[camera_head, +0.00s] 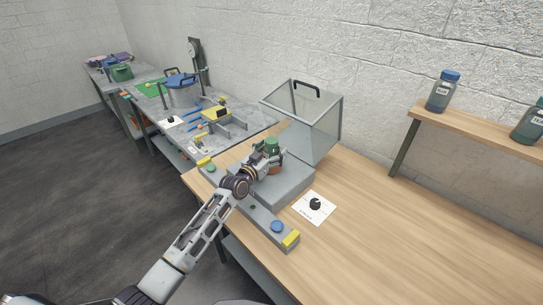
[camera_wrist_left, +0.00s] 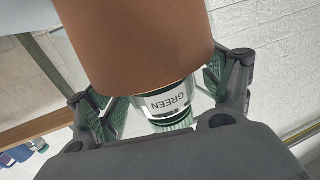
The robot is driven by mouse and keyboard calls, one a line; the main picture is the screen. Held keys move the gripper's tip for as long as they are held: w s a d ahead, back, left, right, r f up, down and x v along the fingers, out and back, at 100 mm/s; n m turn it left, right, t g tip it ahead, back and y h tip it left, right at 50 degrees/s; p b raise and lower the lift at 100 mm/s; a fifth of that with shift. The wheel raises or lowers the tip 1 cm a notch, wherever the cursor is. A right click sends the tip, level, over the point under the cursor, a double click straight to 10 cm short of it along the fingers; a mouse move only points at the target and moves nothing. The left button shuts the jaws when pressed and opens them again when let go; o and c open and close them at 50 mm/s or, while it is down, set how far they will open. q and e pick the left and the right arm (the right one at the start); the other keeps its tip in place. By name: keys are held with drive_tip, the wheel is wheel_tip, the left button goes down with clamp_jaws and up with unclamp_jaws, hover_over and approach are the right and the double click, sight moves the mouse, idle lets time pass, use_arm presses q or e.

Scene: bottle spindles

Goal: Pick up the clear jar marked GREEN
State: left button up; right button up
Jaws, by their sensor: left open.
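The clear jar marked GREEN (camera_wrist_left: 170,104) shows in the left wrist view, its label upside down and its green ribbed lid toward the picture's bottom. Its green top (camera_head: 272,144) shows in the head view, at the machine's centre. The jar stands on a brown cylinder (camera_wrist_left: 135,40), which hides part of it in the wrist view. My left gripper (camera_head: 264,153) is open, with its green-padded fingers on either side of the jar. Whether the pads touch it cannot be told. My right gripper is out of view.
The grey machine base (camera_head: 265,215) bears a blue button (camera_head: 277,226) and yellow ends. A clear box with a black handle (camera_head: 315,120) stands behind. A dial card (camera_head: 314,207) lies to the right. A wall shelf (camera_head: 480,138) holds two jars. The table's right side is clear.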

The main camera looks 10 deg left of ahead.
use_arm(q)
drive_tip(key=c, duration=1.4)
drive_tip(key=shift+r, duration=0.15)
drive_tip(key=shift+r, duration=4.95)
